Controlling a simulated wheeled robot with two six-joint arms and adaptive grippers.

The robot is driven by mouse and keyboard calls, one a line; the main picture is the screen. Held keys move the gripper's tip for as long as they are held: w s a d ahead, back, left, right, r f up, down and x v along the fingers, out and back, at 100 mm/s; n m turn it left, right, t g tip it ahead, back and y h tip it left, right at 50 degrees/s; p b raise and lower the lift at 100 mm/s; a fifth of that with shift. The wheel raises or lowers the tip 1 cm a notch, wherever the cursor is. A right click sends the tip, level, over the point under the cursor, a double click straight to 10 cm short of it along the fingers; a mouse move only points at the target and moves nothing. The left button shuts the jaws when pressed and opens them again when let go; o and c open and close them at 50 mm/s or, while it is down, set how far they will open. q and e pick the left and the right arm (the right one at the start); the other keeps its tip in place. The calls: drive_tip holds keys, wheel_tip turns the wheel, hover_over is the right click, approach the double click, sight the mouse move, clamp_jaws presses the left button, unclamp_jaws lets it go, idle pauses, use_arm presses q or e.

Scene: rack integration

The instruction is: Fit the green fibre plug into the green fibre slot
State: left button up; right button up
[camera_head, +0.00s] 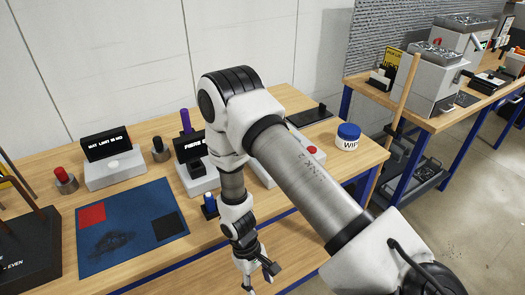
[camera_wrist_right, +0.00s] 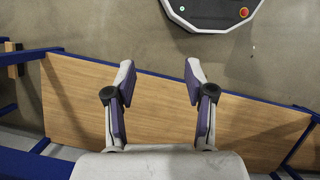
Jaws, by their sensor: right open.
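My right gripper (camera_head: 260,284) hangs low at the front of the workbench in the head view. In the right wrist view my right gripper (camera_wrist_right: 160,84) is open and empty, its two purple-padded fingers apart over a bare wooden board. A grey unit (camera_head: 200,182) with a black sign, its lettering partly hidden by my right arm, stands at mid-bench. No green plug or green slot can be made out; my arm covers part of the bench. My left gripper is not in view.
A blue mat (camera_head: 130,238) with red and black squares lies left of my arm. A white tub with a blue lid (camera_head: 348,137) stands right.

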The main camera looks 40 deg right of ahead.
drive_tip(key=shift+s+a+f, duration=0.25)
drive_tip(key=shift+s+f, duration=0.4)
drive_tip(key=shift+s, duration=0.25)
drive_tip(key=s+a+f+t+b, duration=0.1)
drive_tip(key=s+f, duration=0.1)
drive_tip(key=s, duration=0.3)
drive_tip(key=s+a+f+b, duration=0.1)
drive_tip(key=s+f+b, duration=0.15)
drive_tip(key=s, duration=0.25)
drive_tip(key=w+t, duration=0.1)
drive_tip(key=w, duration=0.1)
drive_tip(key=w+m+t+p, duration=0.1)
drive_tip(key=w+t, duration=0.1)
drive_tip(key=shift+d, duration=0.2)
drive_tip(key=shift+s, duration=0.1)
